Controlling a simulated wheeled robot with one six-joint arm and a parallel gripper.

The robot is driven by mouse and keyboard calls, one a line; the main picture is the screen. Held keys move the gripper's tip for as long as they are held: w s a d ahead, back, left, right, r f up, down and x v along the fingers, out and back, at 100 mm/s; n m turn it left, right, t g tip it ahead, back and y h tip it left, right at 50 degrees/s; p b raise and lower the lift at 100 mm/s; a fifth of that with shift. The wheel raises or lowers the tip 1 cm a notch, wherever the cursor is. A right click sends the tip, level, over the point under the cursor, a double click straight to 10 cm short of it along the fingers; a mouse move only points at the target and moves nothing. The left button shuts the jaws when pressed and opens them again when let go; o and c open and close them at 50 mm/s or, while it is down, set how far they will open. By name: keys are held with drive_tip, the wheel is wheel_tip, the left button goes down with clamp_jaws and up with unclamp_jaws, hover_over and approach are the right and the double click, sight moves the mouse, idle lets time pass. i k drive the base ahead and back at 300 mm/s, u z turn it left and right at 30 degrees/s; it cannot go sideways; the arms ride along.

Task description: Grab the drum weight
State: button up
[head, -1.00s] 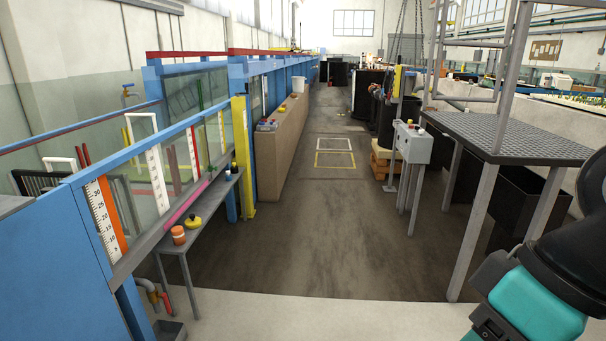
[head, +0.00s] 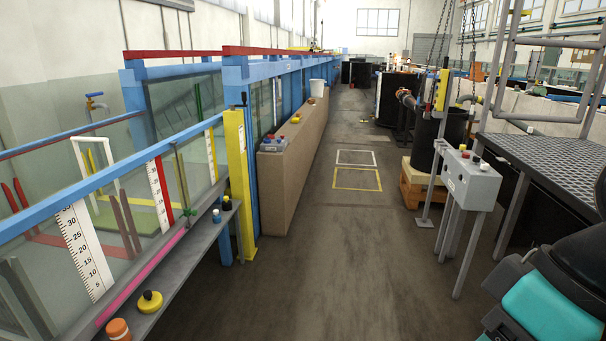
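No thing in view is plainly marked as the drum weight. On the grey shelf (head: 185,284) along the flume's side, at lower left, sits an orange round piece with a pale band (head: 118,330), partly cut by the frame's bottom edge. Behind it is a yellow round piece with a black knob (head: 150,301). Farther along the shelf are a small dark piece with a yellow top (head: 227,203) and another small dark piece (head: 216,215). I cannot tell which one is the drum weight. Part of my teal and black arm shows at lower right; my gripper is out of view.
The blue-framed glass flume (head: 75,189) runs along the left, with a yellow post (head: 239,185). A tan block (head: 294,165) stands beyond it. A grey control box (head: 470,180) and grated platform (head: 545,165) stand at right. The floor aisle between is clear.

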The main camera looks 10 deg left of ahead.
sight(226, 206)
drive_tip(key=u, duration=0.3)
drive_tip(key=i, duration=2.05)
drive_tip(key=u, duration=0.95)
drive_tip(key=i, duration=1.8)
drive_tip(key=u, duration=0.35)
